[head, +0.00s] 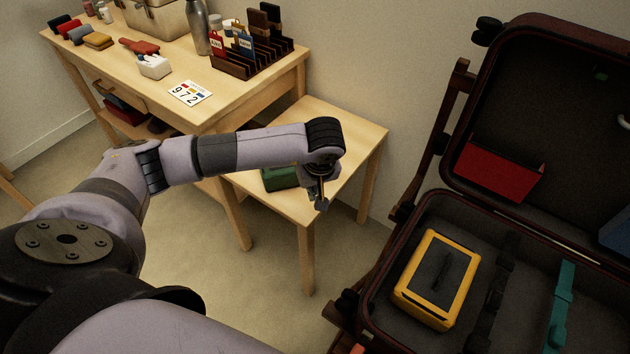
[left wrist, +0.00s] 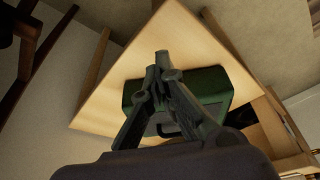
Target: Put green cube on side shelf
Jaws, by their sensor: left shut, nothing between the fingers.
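The green cube (head: 281,178) sits on the low wooden side shelf (head: 345,130), partly hidden behind my left arm in the head view. In the left wrist view the green cube (left wrist: 213,84) lies behind my fingers, on the pale top of the side shelf (left wrist: 215,35). My left gripper (head: 320,204) points down beside the cube, to its right in the head view. In the left wrist view my left gripper (left wrist: 163,62) is shut with its fingertips together and empty. I cannot tell whether the fingers touch the cube. My right gripper is not in view.
A taller table (head: 130,75) adjoins the side shelf and carries a bottle (head: 195,28), a dark rack (head: 255,55) and a number card (head: 190,93). An open suitcase (head: 480,210) with a yellow case (head: 437,280) stands at right. The side shelf's right part is clear.

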